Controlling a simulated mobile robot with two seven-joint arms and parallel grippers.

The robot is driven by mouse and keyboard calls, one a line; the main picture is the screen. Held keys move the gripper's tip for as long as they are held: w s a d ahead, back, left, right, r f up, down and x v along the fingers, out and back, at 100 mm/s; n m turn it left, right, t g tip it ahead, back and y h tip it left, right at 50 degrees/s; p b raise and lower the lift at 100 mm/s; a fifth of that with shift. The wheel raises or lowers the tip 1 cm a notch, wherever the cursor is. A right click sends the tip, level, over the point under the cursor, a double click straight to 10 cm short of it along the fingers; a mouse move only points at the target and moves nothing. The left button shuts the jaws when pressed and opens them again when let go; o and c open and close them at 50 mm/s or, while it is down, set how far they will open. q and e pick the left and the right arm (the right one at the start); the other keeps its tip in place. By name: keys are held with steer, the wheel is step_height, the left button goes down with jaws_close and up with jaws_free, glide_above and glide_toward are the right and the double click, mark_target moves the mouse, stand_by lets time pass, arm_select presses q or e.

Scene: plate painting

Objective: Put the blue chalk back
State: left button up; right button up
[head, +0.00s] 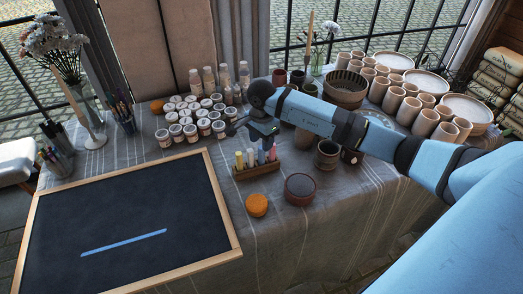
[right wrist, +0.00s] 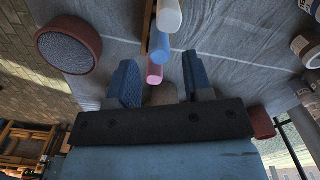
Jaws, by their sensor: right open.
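The wooden chalk holder (head: 257,171) stands on the cloth-covered table, right of the blackboard. Yellow (head: 239,160), white (head: 250,158), blue (head: 261,157) and pink (head: 272,153) chalks stand upright in it in a row. My right gripper (head: 263,138) is just above the holder's right half, open. In the right wrist view, the blue chalk (right wrist: 159,46) is between the white (right wrist: 169,15) and pink (right wrist: 155,73) chalks. The fingers (right wrist: 160,66) are apart, with the pink end between them and the blue end near the fingertips; I cannot tell if they touch. My left gripper is out of view.
The framed blackboard (head: 130,205) bears one blue line (head: 124,243). An orange sponge (head: 257,205) and a dark red-rimmed bowl (head: 300,188) stand in front of the holder. Several paint jars (head: 190,116) are behind left; cups and a pot (head: 328,154) are to the right.

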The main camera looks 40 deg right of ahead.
step_height(320, 180, up, 6)
steer(key=shift+r, duration=0.1)
stand_by(0.5)
